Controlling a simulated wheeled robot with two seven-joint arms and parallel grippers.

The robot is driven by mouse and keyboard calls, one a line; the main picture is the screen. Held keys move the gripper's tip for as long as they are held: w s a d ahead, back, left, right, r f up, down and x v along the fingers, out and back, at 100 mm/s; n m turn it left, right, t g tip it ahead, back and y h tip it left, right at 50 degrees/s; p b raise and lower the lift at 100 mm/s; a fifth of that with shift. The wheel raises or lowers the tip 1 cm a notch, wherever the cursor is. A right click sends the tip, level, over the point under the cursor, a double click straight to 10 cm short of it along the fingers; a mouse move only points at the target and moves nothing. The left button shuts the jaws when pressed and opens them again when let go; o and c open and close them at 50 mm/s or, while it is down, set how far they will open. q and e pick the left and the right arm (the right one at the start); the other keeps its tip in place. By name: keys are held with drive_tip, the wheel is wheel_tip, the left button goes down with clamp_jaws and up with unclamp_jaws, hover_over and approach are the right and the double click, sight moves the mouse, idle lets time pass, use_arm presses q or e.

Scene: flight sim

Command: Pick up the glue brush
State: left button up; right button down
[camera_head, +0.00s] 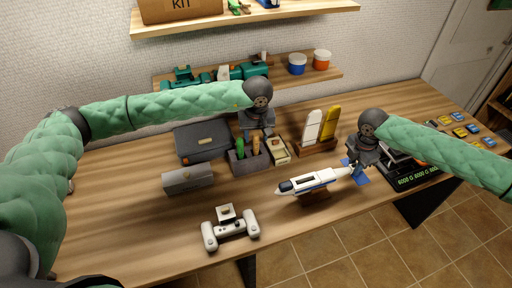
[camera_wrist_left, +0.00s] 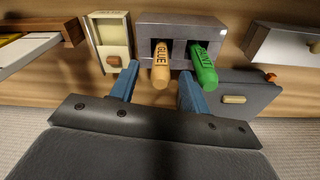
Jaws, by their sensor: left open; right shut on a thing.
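The glue brush (camera_wrist_left: 161,66) has a tan handle marked GLUE and stands in a grey holder (camera_wrist_left: 228,24). In the head view the brush (camera_head: 256,145) shows beside a green handle. My left gripper (camera_wrist_left: 159,72) is open, with one blue finger on each side of the glue brush handle and visible gaps. In the head view my left gripper (camera_head: 262,134) is over the holder; its fingertips are partly hidden. My right gripper (camera_head: 355,168) is shut on the tail end of a white model rocket (camera_head: 308,183), which is over a brown stand (camera_head: 315,195).
A green PAINT handle (camera_wrist_left: 204,66) stands close beside the glue brush. A cream box (camera_head: 277,150) is right of the holder, and a dark grey case (camera_head: 201,141) is left. A white two-cylinder part (camera_head: 230,231) lies in front. The front left table is clear.

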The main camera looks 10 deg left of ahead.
use_arm(q)
wheel_tip(320, 180, down, 2)
drive_tip(key=shift+w+a+f, duration=0.1)
drive_tip(key=shift+w, duration=0.05)
clamp_jaws()
